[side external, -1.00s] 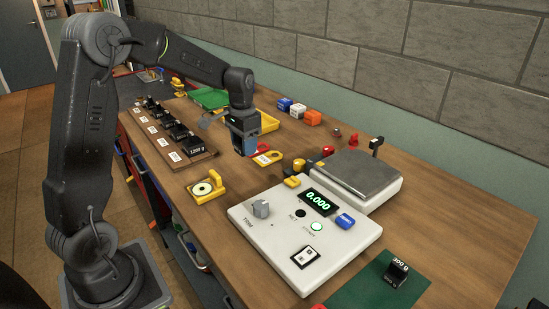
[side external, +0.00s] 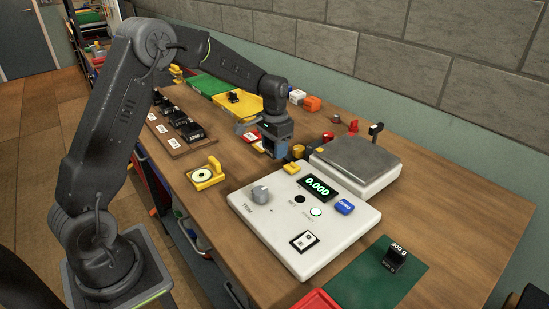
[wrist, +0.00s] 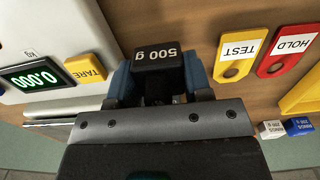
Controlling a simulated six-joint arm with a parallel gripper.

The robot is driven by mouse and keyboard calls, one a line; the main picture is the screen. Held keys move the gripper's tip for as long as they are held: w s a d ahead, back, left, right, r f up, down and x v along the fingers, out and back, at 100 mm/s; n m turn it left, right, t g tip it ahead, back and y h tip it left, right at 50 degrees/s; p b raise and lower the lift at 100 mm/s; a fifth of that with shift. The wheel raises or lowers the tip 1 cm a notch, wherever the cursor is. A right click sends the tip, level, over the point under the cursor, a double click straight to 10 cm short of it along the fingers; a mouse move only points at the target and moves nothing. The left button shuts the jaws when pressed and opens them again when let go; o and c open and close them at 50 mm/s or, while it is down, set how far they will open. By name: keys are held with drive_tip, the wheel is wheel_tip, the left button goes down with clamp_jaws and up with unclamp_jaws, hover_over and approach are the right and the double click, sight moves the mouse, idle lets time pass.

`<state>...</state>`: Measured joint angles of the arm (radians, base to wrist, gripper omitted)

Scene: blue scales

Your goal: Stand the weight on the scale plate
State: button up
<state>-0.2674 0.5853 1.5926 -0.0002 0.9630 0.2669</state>
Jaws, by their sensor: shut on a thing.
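My gripper (side external: 277,150) is shut on a black weight marked 500 g (wrist: 157,57). The weight sits between the blue fingers in the wrist view; in the side view the fingers hide it. My gripper is over the table, left of the scale plate (side external: 357,157) and behind the control panel. The plate is grey, bare on top, and sits on a white base. The panel's display (side external: 317,187) reads 0.000; it also shows in the wrist view (wrist: 36,77).
Another black weight (side external: 396,258) stands on a green mat (side external: 350,285). A rack (side external: 190,149) with black weights stands at left. The white panel (side external: 280,225) has a knob and buttons. Yellow TEST (wrist: 237,57) and red HOLD (wrist: 287,45) tags lie beside my gripper. A post (side external: 375,131) rises behind the plate.

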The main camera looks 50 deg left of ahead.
sight(274, 166)
drive_tip(key=shift+f, duration=1.9)
drive_tip(key=shift+f, duration=0.15)
drive_tip(key=o, duration=1.2)
drive_tip(key=shift+o, duration=0.2)
